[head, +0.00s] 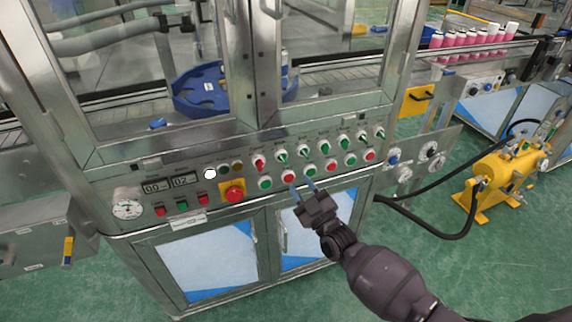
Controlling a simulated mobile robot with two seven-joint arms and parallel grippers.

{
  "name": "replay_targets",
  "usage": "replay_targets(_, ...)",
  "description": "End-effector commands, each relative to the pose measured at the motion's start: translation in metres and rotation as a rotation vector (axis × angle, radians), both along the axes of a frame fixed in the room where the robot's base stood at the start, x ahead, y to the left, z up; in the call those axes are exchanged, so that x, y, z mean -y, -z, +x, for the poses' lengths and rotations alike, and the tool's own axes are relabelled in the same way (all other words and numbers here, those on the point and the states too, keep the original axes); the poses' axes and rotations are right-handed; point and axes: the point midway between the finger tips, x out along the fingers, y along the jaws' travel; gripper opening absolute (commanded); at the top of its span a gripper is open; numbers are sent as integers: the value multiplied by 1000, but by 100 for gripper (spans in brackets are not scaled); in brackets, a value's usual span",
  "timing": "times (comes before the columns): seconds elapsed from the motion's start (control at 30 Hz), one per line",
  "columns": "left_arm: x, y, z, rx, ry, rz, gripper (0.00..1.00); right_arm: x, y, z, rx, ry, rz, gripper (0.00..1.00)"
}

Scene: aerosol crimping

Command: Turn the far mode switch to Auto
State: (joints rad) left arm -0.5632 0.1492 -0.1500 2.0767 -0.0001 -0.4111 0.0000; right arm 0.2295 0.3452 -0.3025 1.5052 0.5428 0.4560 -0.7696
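A row of several rotary switches runs along the sloped steel control panel (215,192). The left one (259,162) has a red knob; the others have green knobs. The rightmost switch (380,134) is at the panel's far right end. Labels are too small to read, so I cannot tell which is the mode switch or where its Auto position lies. My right gripper (301,186) is in front of the lower button row, with its two fingertips apart and nothing between them. Whether it touches the panel is unclear. My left gripper is out of view.
Red and green push buttons (331,165) line the row below the switches. A yellow pump (500,175) with black hoses stands on the right floor.

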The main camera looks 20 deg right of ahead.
Motion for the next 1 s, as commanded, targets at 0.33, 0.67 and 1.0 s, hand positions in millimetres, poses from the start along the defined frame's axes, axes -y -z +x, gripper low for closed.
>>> replay_targets(0.33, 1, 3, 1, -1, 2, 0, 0, -13, -18, 52, 0, -1, 3, 35)
replay_targets(0.67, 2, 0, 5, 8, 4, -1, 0, -17, -24, 68, -2, -1, 1, 35)
replay_targets(1.0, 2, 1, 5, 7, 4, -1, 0, -17, -25, 68, -2, -1, 1, 17)
